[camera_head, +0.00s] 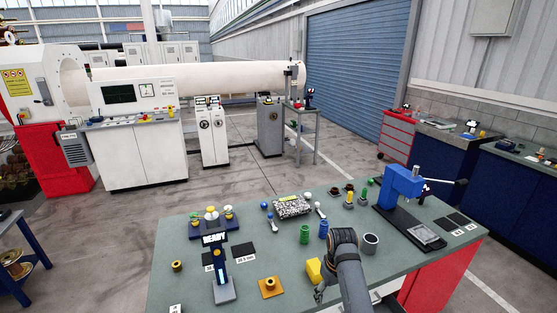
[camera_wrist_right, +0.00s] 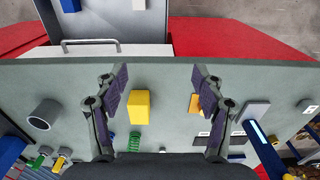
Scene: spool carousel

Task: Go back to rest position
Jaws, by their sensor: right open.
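My right gripper (camera_head: 320,292) is over the front edge of the green-topped table (camera_head: 190,285) in the head view, at the end of my grey arm. In the right wrist view its two fingers (camera_wrist_right: 158,82) are spread wide and hold nothing. A yellow block (camera_wrist_right: 139,107) shows between the fingers in that view, resting on the table. In the head view the yellow block (camera_head: 314,270) sits just beside my right gripper, partly covered by it. My left gripper is in neither view.
A blue carousel with spools (camera_head: 212,224), a READY post (camera_head: 218,265), an orange pad with a spool (camera_head: 270,287), a green cylinder (camera_head: 304,234), a grey cup (camera_head: 370,243) and a blue press (camera_head: 403,187) stand on the table.

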